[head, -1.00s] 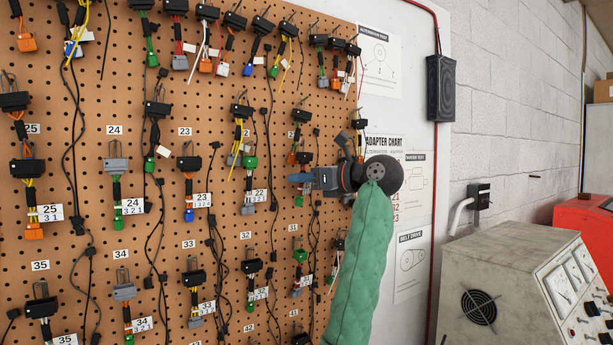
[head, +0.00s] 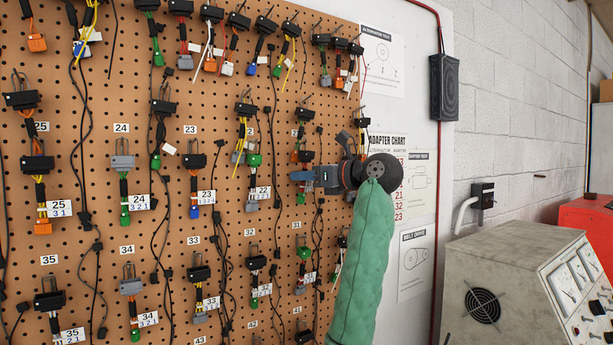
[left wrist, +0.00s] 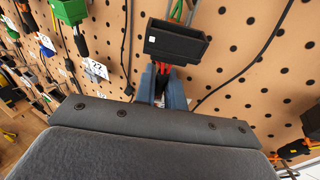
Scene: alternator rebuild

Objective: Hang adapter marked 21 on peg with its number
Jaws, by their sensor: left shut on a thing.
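My left gripper (head: 300,176), at the end of the green-sleeved arm, points left in front of the pegboard's right part. Its blue fingers (left wrist: 167,86) are shut on an adapter with a black connector (left wrist: 175,42) and red wires, just below that connector. The connector also shows above the fingers in the head view (head: 306,157). A number plate (head: 296,133), seemingly 21, is on the board just above it. The adapter's own tag is hidden, and I cannot tell whether its hook is on a peg. My right gripper is not in view.
Adapters hang in rows across the pegboard (head: 100,215), with dark cables between them. A neighbouring adapter tagged 22 (head: 260,193) hangs to the left. To the right are wall charts (head: 386,150), a black box (head: 444,88) and a grey test bench (head: 490,270).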

